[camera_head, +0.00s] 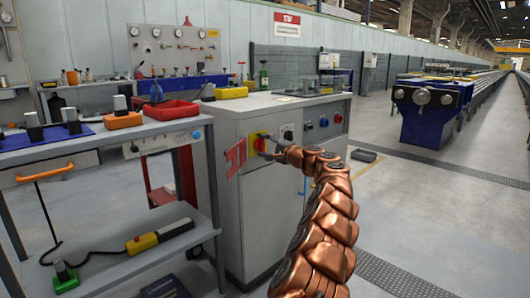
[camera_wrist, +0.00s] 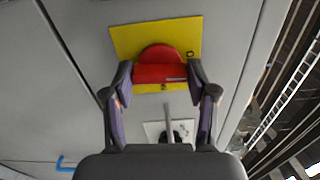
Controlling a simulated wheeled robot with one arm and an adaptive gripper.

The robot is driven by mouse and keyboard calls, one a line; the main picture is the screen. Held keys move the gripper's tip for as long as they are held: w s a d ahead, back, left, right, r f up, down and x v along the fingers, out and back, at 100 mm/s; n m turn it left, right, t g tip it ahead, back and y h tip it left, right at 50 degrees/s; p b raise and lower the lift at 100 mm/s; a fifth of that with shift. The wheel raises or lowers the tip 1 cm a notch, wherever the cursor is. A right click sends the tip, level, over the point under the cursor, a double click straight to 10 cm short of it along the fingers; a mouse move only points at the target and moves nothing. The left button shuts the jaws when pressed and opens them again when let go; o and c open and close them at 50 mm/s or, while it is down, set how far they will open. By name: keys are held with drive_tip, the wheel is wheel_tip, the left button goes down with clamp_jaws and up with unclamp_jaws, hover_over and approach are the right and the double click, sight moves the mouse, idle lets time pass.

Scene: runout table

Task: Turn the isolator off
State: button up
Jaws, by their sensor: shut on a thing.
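The isolator is a red rotary handle (camera_wrist: 160,72) on a yellow plate (camera_wrist: 122,42), set in the grey cabinet's face. Its grip bar lies across the wrist picture, nearly level. My gripper (camera_wrist: 160,78) has one finger at each end of the bar and is shut on it. In the head view the yellow plate (camera_head: 253,137) shows on the upper front of the cabinet, and my gripper (camera_head: 270,146) reaches it from the right, partly hiding the red handle.
The grey cabinet (camera_head: 240,215) also carries a small white plate with a black switch (camera_wrist: 176,136), a blue handle (camera_wrist: 66,163) and several knobs. A workbench (camera_head: 100,146) with a red tray (camera_head: 175,110) stands to the left. The floor (camera_head: 420,215) to the right is open.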

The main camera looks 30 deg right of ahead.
sight(264, 145)
drive_tip(key=shift+f+n, duration=0.1)
drive_tip(key=shift+n, duration=0.3)
drive_tip(key=o, duration=1.1)
drive_tip(key=shift+o, duration=0.2)
drive_tip(key=shift+r+v, duration=0.2)
drive_tip(key=shift+v, duration=0.85)
drive_tip(key=shift+s+d, duration=0.1)
drive_tip(key=shift+s, duration=0.55)
drive_tip(key=shift+s+d, duration=0.3)
drive_tip(key=shift+s, duration=0.4)
drive_tip(key=v, duration=0.7)
